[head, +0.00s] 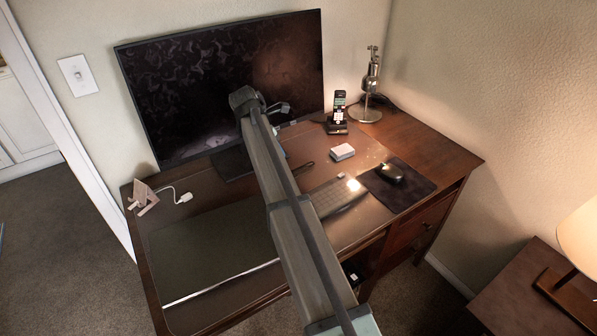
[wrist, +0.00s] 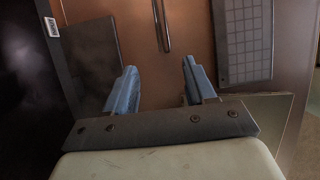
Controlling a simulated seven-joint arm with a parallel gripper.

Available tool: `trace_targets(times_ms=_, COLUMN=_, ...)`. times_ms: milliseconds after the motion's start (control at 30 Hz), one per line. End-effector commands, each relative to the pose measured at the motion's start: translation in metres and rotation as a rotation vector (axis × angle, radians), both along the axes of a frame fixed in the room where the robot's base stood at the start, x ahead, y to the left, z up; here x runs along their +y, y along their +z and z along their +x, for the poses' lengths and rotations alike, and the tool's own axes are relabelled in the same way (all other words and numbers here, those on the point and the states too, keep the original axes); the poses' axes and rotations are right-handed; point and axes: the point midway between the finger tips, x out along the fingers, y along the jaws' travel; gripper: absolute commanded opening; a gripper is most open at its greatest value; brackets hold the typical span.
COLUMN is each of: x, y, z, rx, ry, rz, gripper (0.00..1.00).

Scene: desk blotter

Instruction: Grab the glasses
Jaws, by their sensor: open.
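A slim dark item with two thin parallel bars, which looks like the folded glasses (wrist: 161,25), lies on the brown desk surface at the top of the wrist view. In the head view it seems to be the small dark strip (head: 306,166) just right of my arm, too small to make out. My gripper (wrist: 160,80) is open and empty, its two blue fingers spread apart. In the wrist view the item is ahead of the gap between the fingers, not between them. In the head view my gripper (head: 279,108) shows in front of the monitor.
The monitor (head: 220,75) stands at the back. The keyboard (head: 338,196), a small white box (head: 342,152), mouse (head: 389,173), phone dock (head: 337,118) and metal lamp (head: 369,90) are to the right. A dark mat (head: 210,250) covers the front left.

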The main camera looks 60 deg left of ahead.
Motion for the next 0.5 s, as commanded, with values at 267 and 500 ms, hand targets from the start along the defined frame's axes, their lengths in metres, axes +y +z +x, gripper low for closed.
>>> trace_targets(times_ms=267, x=-0.001, y=-0.041, z=0.017, rx=0.002, ry=-0.003, rz=-0.003, gripper=0.55)
trace_targets(times_ms=500, x=-0.001, y=-0.070, z=0.030, rx=0.002, ry=-0.004, rz=-0.002, gripper=0.55)
